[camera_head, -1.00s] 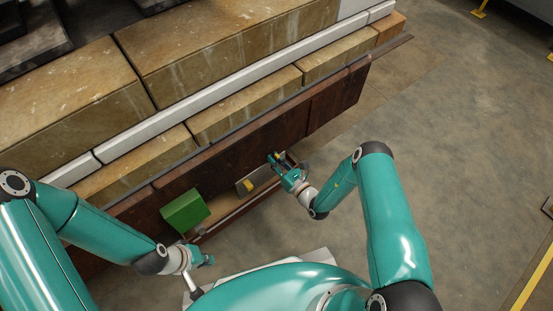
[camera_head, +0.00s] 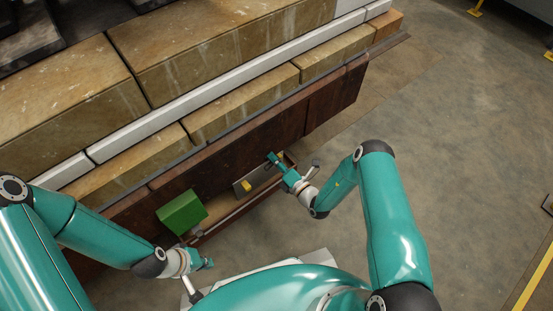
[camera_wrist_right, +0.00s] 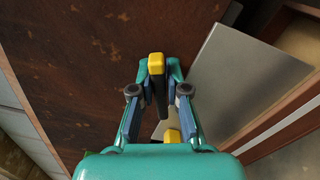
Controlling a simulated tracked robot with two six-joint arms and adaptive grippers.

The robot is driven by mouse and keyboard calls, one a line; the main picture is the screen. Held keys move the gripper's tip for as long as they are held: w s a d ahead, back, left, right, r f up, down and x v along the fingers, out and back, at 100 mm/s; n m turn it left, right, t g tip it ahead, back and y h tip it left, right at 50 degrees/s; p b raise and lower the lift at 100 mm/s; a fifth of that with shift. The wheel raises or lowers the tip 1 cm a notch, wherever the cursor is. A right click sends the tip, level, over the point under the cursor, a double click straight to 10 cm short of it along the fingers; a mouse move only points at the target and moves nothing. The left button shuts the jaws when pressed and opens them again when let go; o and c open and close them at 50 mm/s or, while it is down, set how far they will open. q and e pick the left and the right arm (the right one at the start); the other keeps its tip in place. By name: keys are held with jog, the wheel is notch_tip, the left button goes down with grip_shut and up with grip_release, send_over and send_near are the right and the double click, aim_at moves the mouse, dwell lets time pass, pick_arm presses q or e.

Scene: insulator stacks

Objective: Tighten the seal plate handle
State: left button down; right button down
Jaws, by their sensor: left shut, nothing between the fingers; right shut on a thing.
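The seal plate (camera_head: 262,177) is a grey metal plate low on the rusty brown wall; it also shows at the right in the right wrist view (camera_wrist_right: 250,80). My right gripper (camera_head: 273,158) is at the plate's upper right end. In the right wrist view its fingers (camera_wrist_right: 157,72) are shut on a black handle with a yellow tip (camera_wrist_right: 156,62). A second yellow piece (camera_wrist_right: 172,136) shows below it, partly hidden by the gripper. In the head view a yellow piece (camera_head: 247,186) sits at the plate's left end. My left gripper (camera_head: 208,263) is shut and empty, below the green box.
A green box (camera_head: 182,212) sits against the brown wall (camera_head: 240,150), left of the plate. A brown ledge (camera_head: 228,217) runs below. Large tan blocks (camera_head: 220,45) are stacked above. Open floor (camera_head: 450,130) lies to the right.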

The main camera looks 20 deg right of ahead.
jog(key=shift+w+d+f+m+b, duration=0.1)
jog(key=shift+d+f+m+b, duration=0.1)
jog(key=shift+m, duration=0.85)
jog(key=shift+w+d+f+m+b, duration=0.1)
jog(key=shift+d+m+b, duration=0.1)
jog(key=shift+m, duration=0.85)
jog(key=c, duration=1.2)
grip_release()
jog(key=shift+s+a, duration=0.1)
jog(key=shift+a, duration=0.05)
jog(key=shift+s, duration=0.1)
jog(key=v, duration=1.1)
jog(key=shift+s, duration=0.4)
